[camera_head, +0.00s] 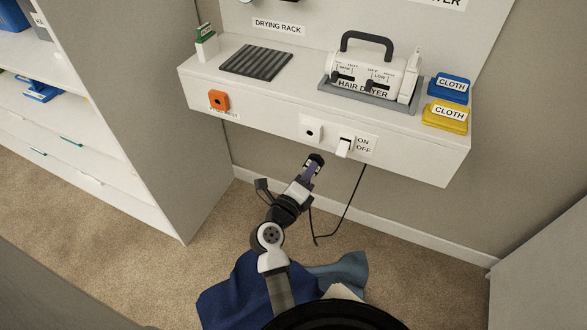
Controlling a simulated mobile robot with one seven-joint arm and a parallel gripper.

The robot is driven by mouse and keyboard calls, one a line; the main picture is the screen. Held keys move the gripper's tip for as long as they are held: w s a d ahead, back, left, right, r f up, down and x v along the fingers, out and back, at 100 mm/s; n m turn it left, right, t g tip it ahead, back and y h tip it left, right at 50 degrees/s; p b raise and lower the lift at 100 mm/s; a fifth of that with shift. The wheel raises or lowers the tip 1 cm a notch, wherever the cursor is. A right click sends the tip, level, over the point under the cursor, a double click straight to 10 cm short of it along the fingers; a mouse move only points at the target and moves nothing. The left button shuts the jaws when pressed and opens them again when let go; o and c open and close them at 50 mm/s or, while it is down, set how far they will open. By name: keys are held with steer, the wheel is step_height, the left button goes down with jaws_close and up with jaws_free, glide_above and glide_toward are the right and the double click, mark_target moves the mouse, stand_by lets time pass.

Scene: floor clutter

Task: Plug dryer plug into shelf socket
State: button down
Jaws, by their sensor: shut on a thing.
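The shelf socket (304,122) is a white plate with a dark round hole on the shelf's front face. My gripper (313,166) is just below and in front of it, shut on what appears to be the dryer plug (317,158), a small dark piece mostly hidden between the fingers. The plug appears apart from the socket. A thin black cord (350,205) hangs from under the shelf, loops near the floor and rises towards my gripper. The white hair dryer (365,75) with a black handle sits on a grey tray (400,106) on the shelf.
An ON/OFF switch (345,147) is right of the socket, and an orange fixture (218,100) is to the left. A drying rack (257,62) and blue and yellow cloths (445,118) lie on the shelf. Blue fabric (232,290) is low in view.

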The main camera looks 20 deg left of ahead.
steer(key=shift+m+y, duration=0.3)
steer(key=shift+y, duration=0.4)
steer(key=s+a+r, duration=0.2)
steer(key=a+r, duration=0.1)
steer(key=a, duration=0.1)
steer(key=shift+s+a, duration=0.1)
steer(key=shift+s, duration=0.3)
steer(key=shift+r+p, duration=0.1)
steer(key=shift+p, duration=0.35)
steer(key=shift+w+p, duration=1.2)
steer(key=shift+w, duration=1.7)
steer(key=shift+p, duration=1.2)
steer(key=shift+w+d+p, duration=0.2)
steer(key=shift+w+p, duration=0.45)
steer(key=shift+w, duration=0.75)
steer(key=c, duration=1.4)
jaws_free()
steer(key=shift+o, duration=0.2)
